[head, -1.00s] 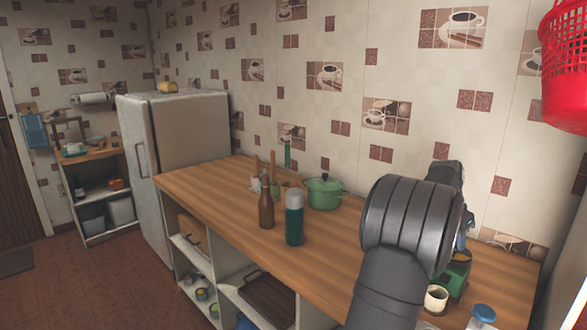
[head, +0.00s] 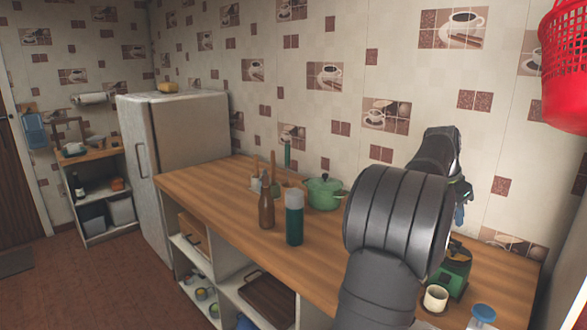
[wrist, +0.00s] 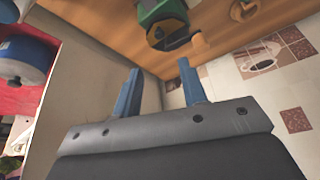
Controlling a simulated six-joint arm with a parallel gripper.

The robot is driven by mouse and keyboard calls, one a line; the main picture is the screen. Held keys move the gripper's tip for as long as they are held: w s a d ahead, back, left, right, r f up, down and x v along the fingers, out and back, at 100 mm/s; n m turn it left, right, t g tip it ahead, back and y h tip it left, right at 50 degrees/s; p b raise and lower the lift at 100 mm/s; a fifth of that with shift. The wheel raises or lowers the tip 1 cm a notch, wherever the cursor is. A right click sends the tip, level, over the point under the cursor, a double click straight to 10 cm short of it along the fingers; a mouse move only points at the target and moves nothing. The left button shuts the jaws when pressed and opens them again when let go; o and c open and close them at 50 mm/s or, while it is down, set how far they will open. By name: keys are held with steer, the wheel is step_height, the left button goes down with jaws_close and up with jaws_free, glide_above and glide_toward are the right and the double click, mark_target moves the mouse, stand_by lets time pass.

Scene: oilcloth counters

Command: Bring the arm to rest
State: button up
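My gripper (wrist: 158,90) shows in the wrist view with its two blue fingers apart and nothing between them. In the head view my arm rises at the right, above the wooden counter (head: 215,185). Only a small blue part of my gripper (head: 460,214) shows there, partly hidden behind my own arm. A green appliance (head: 453,275) stands on the counter below it, and it also shows beyond the fingertips in the wrist view (wrist: 160,15). My gripper does not touch it.
A cream mug (head: 435,298) and a blue-lidded jar (head: 482,316) stand near the counter's front edge. A green pot (head: 323,192), a flask (head: 294,220) and a brown bottle (head: 266,208) stand farther left. A red basket (head: 565,70) hangs upper right. The counter's left end is clear.

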mark_target(456, 250)
steer(key=x, duration=1.2)
steer(key=shift+f, duration=0.15)
steer(key=shift+s+d+n, duration=0.2)
steer(key=shift+s+n, duration=0.1)
steer(key=shift+n, duration=0.3)
steer(key=shift+s+d+n+t+y, duration=0.1)
steer(key=shift+d+n+t+y, duration=0.15)
steer(key=shift+n, duration=0.3)
steer(key=shift+s+d+n+t+y, duration=0.15)
steer(key=shift+n+t, duration=0.1)
steer(key=shift+n, duration=0.3)
steer(key=d+v, duration=0.1)
steer(key=v, duration=1.4)
steer(key=shift+s+r, duration=0.25)
steer(key=shift+r, duration=0.1)
steer(key=shift+a, duration=0.1)
